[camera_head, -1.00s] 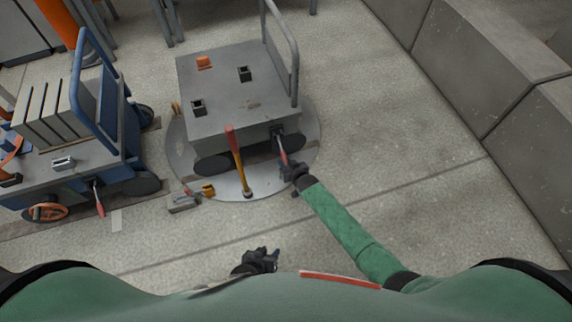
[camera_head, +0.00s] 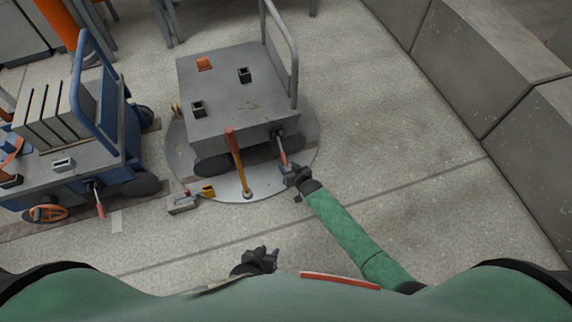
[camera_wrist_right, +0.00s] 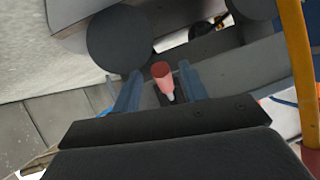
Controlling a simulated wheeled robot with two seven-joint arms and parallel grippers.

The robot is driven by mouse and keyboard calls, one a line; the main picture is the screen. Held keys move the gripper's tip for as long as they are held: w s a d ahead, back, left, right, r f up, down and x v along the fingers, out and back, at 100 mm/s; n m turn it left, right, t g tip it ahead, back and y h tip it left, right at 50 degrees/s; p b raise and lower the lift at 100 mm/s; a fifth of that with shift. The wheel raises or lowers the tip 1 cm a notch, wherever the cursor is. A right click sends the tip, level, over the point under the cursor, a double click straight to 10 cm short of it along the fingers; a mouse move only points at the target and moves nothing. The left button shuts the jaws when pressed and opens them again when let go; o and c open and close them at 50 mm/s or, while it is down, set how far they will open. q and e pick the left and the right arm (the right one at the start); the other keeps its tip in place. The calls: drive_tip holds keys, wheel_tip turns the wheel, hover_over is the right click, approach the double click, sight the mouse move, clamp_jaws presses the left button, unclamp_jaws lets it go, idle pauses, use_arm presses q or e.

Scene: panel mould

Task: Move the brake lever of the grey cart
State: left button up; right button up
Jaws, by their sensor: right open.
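The grey cart (camera_head: 225,75) stands on a round metal plate (camera_head: 300,165) in the upper middle of the head view. Its brake lever (camera_head: 282,154), a dark rod with a red grip, hangs down at the cart's near right corner. My right gripper (camera_head: 289,171) is open just below the lever's end. In the right wrist view the red grip (camera_wrist_right: 162,77) shows between the two blue-grey fingers of the right gripper (camera_wrist_right: 160,90), with space on both sides. My left gripper (camera_head: 268,252) is low in the head view, away from the cart; its jaws are too small to read.
An orange-yellow upright lever (camera_head: 238,160) stands left of the brake lever, near the cart. A blue cart (camera_head: 110,140) with grey panels stands at left. A small grey block (camera_head: 183,203) lies on the floor. Concrete blocks (camera_head: 455,60) line the right; the floor between is clear.

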drive_tip(key=shift+p+v, duration=0.3)
drive_tip(key=shift+v, duration=2.25)
